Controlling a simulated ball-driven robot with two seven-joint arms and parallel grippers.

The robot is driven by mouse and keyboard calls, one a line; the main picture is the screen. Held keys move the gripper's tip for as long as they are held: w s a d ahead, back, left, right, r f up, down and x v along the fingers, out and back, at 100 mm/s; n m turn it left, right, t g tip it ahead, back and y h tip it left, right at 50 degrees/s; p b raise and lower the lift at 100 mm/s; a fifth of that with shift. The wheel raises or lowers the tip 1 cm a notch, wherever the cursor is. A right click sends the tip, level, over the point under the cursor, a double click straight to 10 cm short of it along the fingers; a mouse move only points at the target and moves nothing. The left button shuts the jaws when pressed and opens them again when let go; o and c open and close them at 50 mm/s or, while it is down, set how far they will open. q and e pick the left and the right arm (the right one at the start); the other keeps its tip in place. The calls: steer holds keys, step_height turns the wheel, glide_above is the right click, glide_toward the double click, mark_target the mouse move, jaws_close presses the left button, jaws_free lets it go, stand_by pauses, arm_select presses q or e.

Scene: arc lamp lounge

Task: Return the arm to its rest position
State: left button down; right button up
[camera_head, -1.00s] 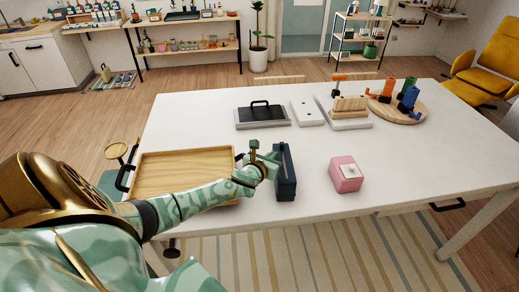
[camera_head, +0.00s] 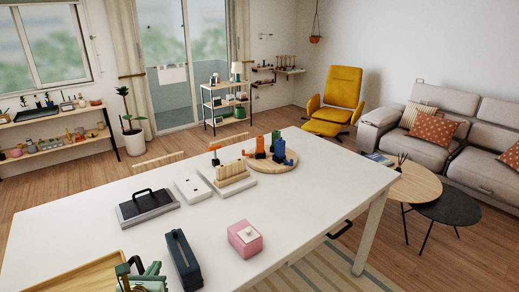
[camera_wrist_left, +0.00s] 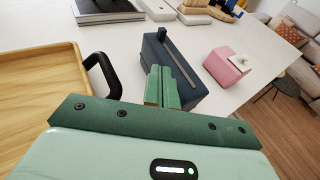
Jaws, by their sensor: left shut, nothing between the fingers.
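My left gripper (camera_head: 145,277) is at the bottom edge of the head view, left of a dark blue box with a handle (camera_head: 184,260). Its fingers (camera_wrist_left: 161,86) are shut and hold nothing. In the left wrist view the fingers overlap the near side of the dark blue box (camera_wrist_left: 190,88); I cannot tell whether they touch it. Most of my left arm is out of the head view. My right gripper is in neither view.
A wooden tray (camera_head: 85,280) with black handles lies at the left. A pink box (camera_head: 245,238), black-handled block (camera_head: 147,206), white plate (camera_head: 193,190), wooden rack (camera_head: 233,174) and round board (camera_head: 290,158) stand on the white table (camera_head: 320,200). The table's right end is clear.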

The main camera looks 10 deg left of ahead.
arm_select(q)
steer(key=s+d+r+n+g+y, duration=0.15)
steer(key=s+d+n+g, duration=0.3)
steer(key=s+n, duration=0.7)
steer(key=s+d+r+n+g, duration=0.25)
steer(key=s+d+n, duration=0.4)
steer(key=n, duration=0.85)
steer(key=s+d+f+g+h+b, duration=0.1)
steer(key=s+f+g+h+b, duration=0.15)
steer(key=f, duration=1.35)
steer(key=s+d+f+g+h+b, duration=0.1)
steer(key=s+d+f+b, duration=0.2)
steer(key=f, duration=1.3)
steer(key=s+a+f+n+g+h+b, duration=0.1)
steer(key=s+f+b, duration=0.5)
steer(key=s+f, duration=1.4)
step_height(320, 180, down, 2)
steer(key=shift+s+a+n+g+b, duration=0.25)
steer(key=shift+n+g+b, duration=0.1)
steer(key=shift+n+g, duration=0.6)
